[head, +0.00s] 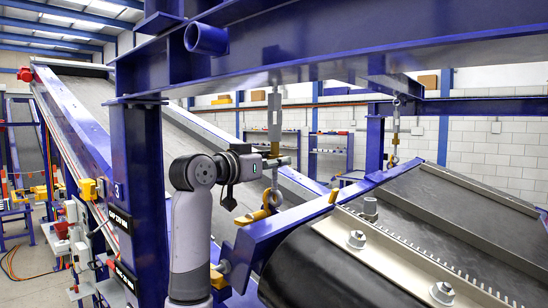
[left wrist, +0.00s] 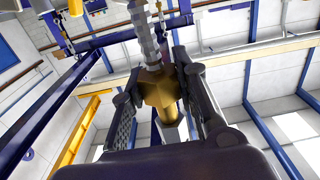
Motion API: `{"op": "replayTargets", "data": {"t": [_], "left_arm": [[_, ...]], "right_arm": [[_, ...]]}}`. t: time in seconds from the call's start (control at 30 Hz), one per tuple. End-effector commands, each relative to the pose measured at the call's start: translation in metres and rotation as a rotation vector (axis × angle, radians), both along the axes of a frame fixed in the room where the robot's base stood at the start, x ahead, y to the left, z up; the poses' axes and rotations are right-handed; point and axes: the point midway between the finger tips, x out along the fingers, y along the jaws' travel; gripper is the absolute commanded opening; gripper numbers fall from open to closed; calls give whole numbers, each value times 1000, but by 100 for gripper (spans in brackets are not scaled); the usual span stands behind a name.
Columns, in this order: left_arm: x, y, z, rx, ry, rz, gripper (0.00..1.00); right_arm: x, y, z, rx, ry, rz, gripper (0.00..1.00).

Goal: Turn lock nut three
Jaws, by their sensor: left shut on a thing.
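My left gripper (head: 276,161) comes in from the left at the hanging suspension rod (head: 274,115). In the left wrist view, the fingers of my left gripper (left wrist: 160,92) stand on both sides of a brass-coloured hex lock nut (left wrist: 157,88) and are shut on it. The grey threaded rod (left wrist: 146,40) runs through the nut. In the head view the nut is mostly hidden by the gripper. My right gripper does not show.
A blue column (head: 137,180) with a "3" mark stands left of my arm. A heavy blue beam (head: 330,45) crosses above. A second hanging rod (head: 396,125) is farther right. The black conveyor roll and bolted magnet cover (head: 400,245) lie at the lower right.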

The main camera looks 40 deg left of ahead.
Motion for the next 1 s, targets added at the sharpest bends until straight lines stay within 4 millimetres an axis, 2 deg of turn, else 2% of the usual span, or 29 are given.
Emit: {"op": "replayTargets", "data": {"t": [0.37, 0.7, 1.0], "left_arm": [[0, 1, -1, -1, 2, -28, 0], [0, 1, -1, -2, 3, -245, 0], [0, 0, -1, 0, 1, -260, 0]], "right_arm": [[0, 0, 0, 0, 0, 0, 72], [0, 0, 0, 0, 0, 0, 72], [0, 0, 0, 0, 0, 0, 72]]}}
